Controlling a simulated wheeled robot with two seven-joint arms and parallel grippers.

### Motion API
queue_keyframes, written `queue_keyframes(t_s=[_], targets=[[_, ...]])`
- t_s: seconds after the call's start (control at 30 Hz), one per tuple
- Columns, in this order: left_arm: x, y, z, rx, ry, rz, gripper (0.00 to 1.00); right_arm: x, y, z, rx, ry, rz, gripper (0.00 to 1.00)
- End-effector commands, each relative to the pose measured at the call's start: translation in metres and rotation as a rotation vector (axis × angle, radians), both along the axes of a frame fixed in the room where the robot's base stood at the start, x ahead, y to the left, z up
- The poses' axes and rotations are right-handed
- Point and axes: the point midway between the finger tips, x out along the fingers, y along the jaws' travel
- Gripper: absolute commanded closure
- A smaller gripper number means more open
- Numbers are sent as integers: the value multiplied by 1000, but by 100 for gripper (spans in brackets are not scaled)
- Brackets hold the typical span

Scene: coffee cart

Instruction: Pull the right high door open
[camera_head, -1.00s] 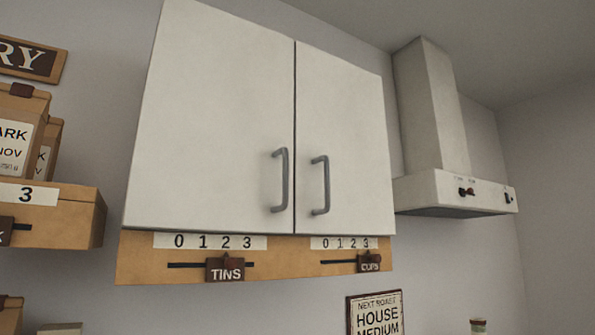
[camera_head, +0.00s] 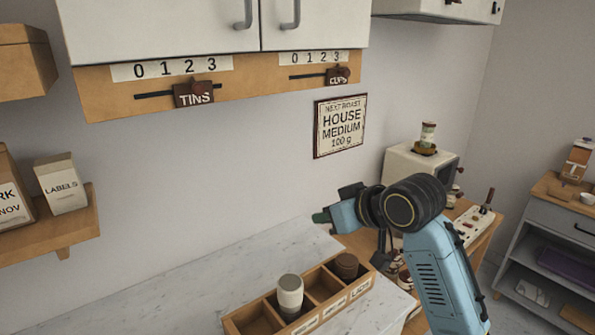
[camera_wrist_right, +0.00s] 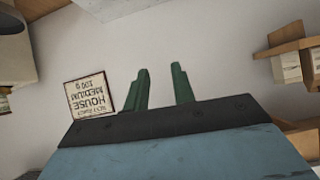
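The right high door (camera_head: 317,22) is white and shut, cut off by the top of the head view. Its grey bar handle (camera_head: 291,14) hangs near its left edge, beside the left door's handle (camera_head: 243,13). My right gripper (camera_head: 322,217) is below the cabinet and well apart from the handle, over the counter. In the right wrist view its two green fingers (camera_wrist_right: 162,92) stand apart with nothing between them. My left gripper is not in view.
A wooden rail with TINS (camera_head: 194,94) and CUPS sliders runs under the cabinet. A HOUSE MEDIUM sign (camera_head: 340,125) hangs on the wall. A wooden divided box (camera_head: 262,325) stands on the marble counter (camera_head: 180,290). A range hood (camera_head: 425,8) is right of the cabinet.

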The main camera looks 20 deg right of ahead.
Motion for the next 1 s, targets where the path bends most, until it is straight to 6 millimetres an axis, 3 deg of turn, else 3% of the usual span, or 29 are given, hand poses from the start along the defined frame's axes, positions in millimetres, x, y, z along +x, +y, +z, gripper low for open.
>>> queue_keyframes(t_s=[0.03, 0.23, 0.4, 0.5, 0.6, 0.7, 0.83, 1.0], targets=[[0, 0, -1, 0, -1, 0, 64, 15, -4, 38, 15, -59, 9, 75], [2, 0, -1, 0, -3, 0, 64, 41, -14, 181, 91, -254, 65, 75], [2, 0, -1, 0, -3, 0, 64, 31, -24, 298, 155, -407, 119, 75], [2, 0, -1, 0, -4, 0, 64, 17, -29, 350, 183, -477, 148, 75], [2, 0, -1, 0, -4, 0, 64, 5, -32, 384, 203, -523, 169, 75], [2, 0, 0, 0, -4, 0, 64, -3, -34, 403, 214, -549, 181, 75], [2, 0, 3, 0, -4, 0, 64, 0, -31, 411, 221, -557, 188, 75], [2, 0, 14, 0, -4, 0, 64, 23, -16, 411, 221, -553, 188, 75]])
